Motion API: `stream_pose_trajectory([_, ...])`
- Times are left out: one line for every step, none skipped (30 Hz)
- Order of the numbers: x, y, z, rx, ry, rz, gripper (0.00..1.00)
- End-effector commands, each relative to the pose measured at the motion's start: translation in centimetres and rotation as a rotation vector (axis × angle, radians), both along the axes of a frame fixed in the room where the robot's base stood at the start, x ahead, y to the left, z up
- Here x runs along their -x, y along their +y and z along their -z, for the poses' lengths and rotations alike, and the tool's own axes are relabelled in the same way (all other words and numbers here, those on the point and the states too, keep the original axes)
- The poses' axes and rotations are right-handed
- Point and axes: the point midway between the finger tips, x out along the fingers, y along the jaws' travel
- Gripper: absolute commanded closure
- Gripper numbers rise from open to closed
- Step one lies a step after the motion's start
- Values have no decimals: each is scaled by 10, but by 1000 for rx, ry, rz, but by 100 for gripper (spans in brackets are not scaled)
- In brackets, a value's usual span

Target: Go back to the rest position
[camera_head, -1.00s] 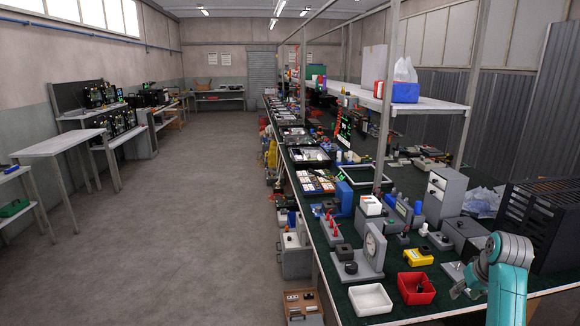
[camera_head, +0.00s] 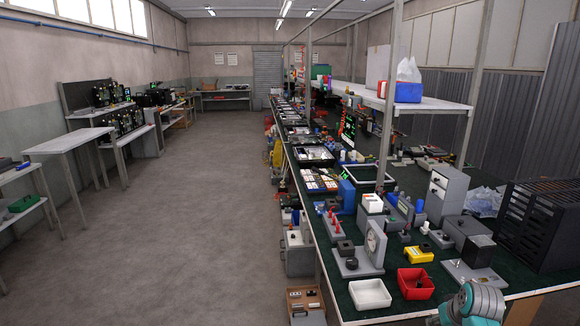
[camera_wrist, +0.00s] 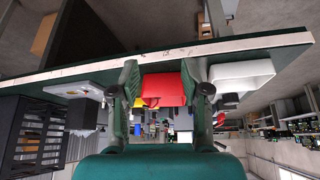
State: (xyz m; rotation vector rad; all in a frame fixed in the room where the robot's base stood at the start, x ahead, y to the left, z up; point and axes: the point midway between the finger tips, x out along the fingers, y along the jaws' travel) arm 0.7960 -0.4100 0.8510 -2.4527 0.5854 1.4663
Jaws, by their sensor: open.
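My gripper (camera_wrist: 169,68) is open in the wrist view, with its two dark green fingers spread and no object held between them. Beyond the fingers, a red bin (camera_wrist: 164,90) shows in the gap, and a white bin (camera_wrist: 245,72) shows to the right of it. The wrist view looks upside down, with the bench edge running across above the bins. In the head view my teal and grey arm is low at the bottom right corner, cut off by the frame, and its fingers cannot be made out there.
On the bench front in the head view are the white bin (camera_head: 370,294), red bin (camera_head: 415,284), a yellow device (camera_head: 419,254) and a grey gauge stand (camera_head: 375,243). A black slatted crate (camera_head: 540,225) stands at the right. The floor aisle (camera_head: 190,220) on the left is clear.

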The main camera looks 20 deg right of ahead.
Motion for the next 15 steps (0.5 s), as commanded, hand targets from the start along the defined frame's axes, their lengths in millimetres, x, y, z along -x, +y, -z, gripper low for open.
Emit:
stream_pose_trajectory([2, 15, 17, 2, -7, -9, 53])
stream_pose_trajectory([2, 24, 24, 8, -16, -14, 53])
stream_pose_trajectory([3, 35, 35, 15, -28, -18, 53])
stream_pose_trajectory([4, 45, 44, 21, -38, -23, 53])
stream_pose_trajectory([5, 54, 52, 28, -50, -29, 53])
stream_pose_trajectory([8, 67, 62, 37, -63, -35, 53])
stream_pose_trajectory([9, 76, 69, 43, -74, -40, 53])
stream_pose_trajectory([12, 85, 76, 49, -84, -44, 53])
stream_pose_trajectory([16, 98, 84, 56, -99, -51, 53])
stream_pose_trajectory([19, 107, 90, 62, -110, -56, 53])
stream_pose_trajectory([22, 116, 97, 68, -121, -60, 53])
stream_pose_trajectory([27, 129, 104, 75, -135, -67, 53])
stream_pose_trajectory([31, 138, 109, 80, -146, -73, 53])
stream_pose_trajectory([35, 147, 114, 85, -158, -78, 53])
stream_pose_trajectory([41, 159, 119, 92, -172, -87, 53])
